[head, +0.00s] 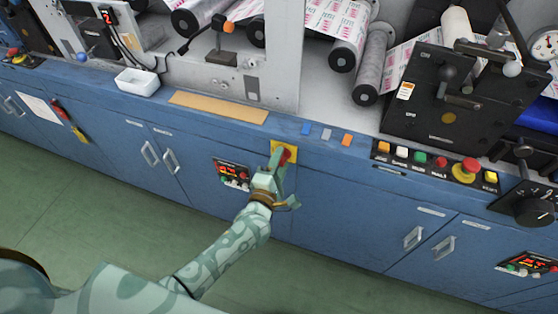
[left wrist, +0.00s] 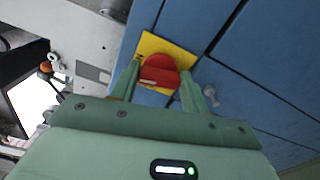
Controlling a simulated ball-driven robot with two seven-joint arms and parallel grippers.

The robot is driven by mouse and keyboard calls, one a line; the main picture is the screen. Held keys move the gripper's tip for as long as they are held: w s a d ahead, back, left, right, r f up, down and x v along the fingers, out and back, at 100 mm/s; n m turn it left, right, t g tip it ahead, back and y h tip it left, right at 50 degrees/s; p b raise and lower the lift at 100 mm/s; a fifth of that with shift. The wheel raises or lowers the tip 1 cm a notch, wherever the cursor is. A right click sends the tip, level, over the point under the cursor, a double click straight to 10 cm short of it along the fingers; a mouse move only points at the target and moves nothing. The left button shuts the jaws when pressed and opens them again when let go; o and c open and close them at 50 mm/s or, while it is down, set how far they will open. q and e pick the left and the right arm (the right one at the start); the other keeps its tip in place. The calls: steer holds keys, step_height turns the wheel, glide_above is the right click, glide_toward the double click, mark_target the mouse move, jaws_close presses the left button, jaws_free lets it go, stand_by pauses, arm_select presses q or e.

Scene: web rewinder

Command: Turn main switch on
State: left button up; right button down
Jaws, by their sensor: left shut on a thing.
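The main switch is a red knob (left wrist: 160,68) on a square yellow plate (left wrist: 150,46), set in the blue cabinet front. In the head view the plate (head: 291,146) shows just below the counter edge, with part of the red knob (head: 285,157) visible past my gripper. My left gripper (head: 280,162) is shut on the red knob, one finger on each side of it in the left wrist view. I cannot tell from the picture which setting the knob points to. My right gripper is not in view.
A small panel with a red display (head: 232,172) sits left of the switch. A row of buttons with a red mushroom button (head: 469,166) is to the right. Cabinet handles (head: 150,154) stick out below. The green floor (head: 90,190) in front is clear.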

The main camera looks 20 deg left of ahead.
arm_select(q)
steer(key=shift+m+p, duration=0.35)
steer(key=shift+m, duration=0.85)
steer(key=shift+f, duration=0.15)
steer(key=o, duration=1)
steer(key=shift+s, duration=0.15)
steer(key=s+p, duration=0.1)
steer(key=s, duration=0.4)
steer(key=s+p, duration=0.1)
steer(key=s, duration=0.4)
steer(key=s+p, duration=0.1)
steer(key=s, duration=0.5)
steer(key=shift+a, duration=0.25)
